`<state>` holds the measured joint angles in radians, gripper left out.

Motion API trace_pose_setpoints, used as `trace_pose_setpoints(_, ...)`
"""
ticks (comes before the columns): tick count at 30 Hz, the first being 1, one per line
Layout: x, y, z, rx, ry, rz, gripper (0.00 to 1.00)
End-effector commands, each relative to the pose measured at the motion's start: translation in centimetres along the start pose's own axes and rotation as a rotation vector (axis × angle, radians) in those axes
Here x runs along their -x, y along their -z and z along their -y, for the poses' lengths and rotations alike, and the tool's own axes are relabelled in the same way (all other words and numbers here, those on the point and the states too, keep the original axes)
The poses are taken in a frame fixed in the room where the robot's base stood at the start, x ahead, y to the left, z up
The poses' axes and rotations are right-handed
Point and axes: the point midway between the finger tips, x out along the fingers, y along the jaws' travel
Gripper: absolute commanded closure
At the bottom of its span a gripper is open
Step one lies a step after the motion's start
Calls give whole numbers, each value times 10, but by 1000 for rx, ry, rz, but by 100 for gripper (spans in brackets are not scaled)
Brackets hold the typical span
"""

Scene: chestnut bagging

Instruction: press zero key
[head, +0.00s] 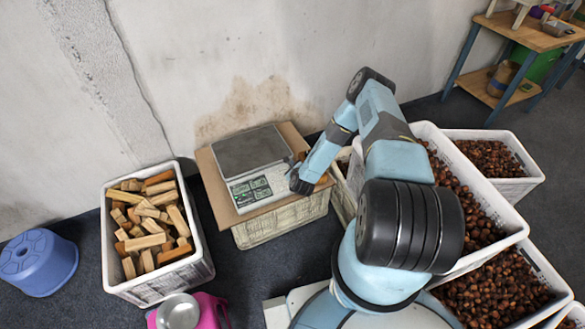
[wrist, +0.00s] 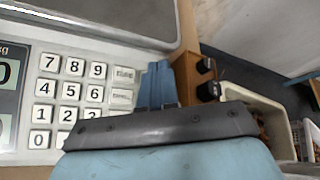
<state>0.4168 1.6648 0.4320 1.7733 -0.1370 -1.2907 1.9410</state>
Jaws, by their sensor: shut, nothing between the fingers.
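The scale (head: 258,187) has a grey pan and a white front panel with keys, and it sits on a board over a crate. In the wrist view its keypad (wrist: 72,90) shows digit keys, with the 0 key (wrist: 39,139) at the lower left. Two wider keys (wrist: 123,85) stand right of the digits, their labels blurred. My gripper (wrist: 157,72) is shut and empty, its blue fingers just right of the wider keys. I cannot tell whether they touch the panel. In the head view my gripper (head: 297,184) is at the panel's right side. My gripper body hides the lower keypad.
A crate of wood blocks (head: 110,262) stands left of the scale. Crates of chestnuts (head: 500,215) stand to the right. A brown block with two black knobs (wrist: 206,78) is close right of my fingers. A blue stool (head: 38,262) is at far left.

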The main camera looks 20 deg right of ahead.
Motion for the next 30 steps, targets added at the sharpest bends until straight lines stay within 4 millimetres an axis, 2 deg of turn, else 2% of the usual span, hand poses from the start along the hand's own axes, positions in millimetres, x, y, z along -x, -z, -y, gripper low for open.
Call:
trace_pose_setpoints(8,5,-5,5,0,0,1,100)
trace_pose_setpoints(22,31,-23,23,-1,0,1,100)
trace_pose_setpoints(30,35,-26,26,0,0,0,100)
